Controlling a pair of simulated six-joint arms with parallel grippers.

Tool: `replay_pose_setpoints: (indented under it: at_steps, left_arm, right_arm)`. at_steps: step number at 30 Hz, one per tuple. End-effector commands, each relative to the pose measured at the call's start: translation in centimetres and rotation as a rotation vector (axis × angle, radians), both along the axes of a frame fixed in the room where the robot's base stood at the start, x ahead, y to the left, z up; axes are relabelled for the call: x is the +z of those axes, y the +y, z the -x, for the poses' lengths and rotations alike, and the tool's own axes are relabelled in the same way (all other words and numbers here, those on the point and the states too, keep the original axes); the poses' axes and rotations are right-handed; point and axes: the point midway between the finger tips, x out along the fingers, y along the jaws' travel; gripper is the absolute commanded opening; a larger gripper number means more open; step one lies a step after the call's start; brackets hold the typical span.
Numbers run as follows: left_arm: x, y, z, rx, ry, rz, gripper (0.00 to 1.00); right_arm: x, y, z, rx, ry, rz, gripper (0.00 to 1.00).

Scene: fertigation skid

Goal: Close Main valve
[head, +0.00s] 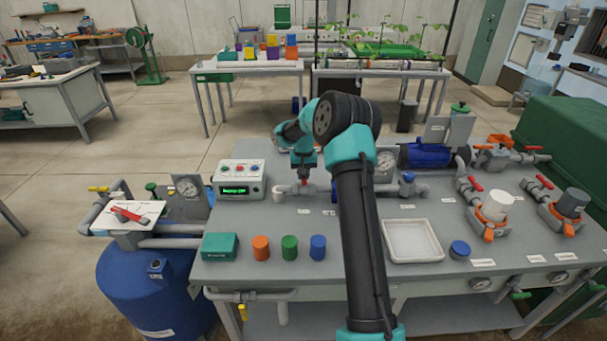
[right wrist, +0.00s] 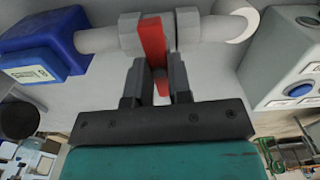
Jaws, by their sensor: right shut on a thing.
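A valve with a red lever handle (right wrist: 153,42) sits on a light grey pipe behind the middle of the bench; its label is not readable. In the right wrist view the handle runs crosswise to the pipe. My right gripper (right wrist: 155,82) is shut on this red handle, one dark finger on each side of it. In the head view my right gripper (head: 303,178) is at the valve, right of the control box, and my arm hides part of the pipe. My left gripper is not in view.
A control box (head: 240,180) with a green display stands close left of the valve. A gauge (head: 187,187) and a red-handled valve on a white plate (head: 128,216) are farther left. Coloured caps, a white tray (head: 411,241) and more red-handled valves (head: 474,183) occupy the bench.

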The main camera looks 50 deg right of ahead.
Motion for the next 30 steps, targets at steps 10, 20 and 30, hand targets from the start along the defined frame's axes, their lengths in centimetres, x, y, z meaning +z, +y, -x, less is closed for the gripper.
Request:
replay_pose_setpoints:
  at_steps: [10,20,30]
  left_arm:
    - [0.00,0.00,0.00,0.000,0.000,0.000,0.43]
    - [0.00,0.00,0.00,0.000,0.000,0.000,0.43]
    - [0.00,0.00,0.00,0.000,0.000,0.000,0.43]
  right_arm:
    - [0.08,-0.03,-0.02,-0.104,-0.001,0.001,0.00]
    - [0.09,-0.03,-0.02,-0.110,-0.002,0.001,0.00]
    - [0.04,-0.01,-0.02,-0.108,-0.001,0.001,0.45]
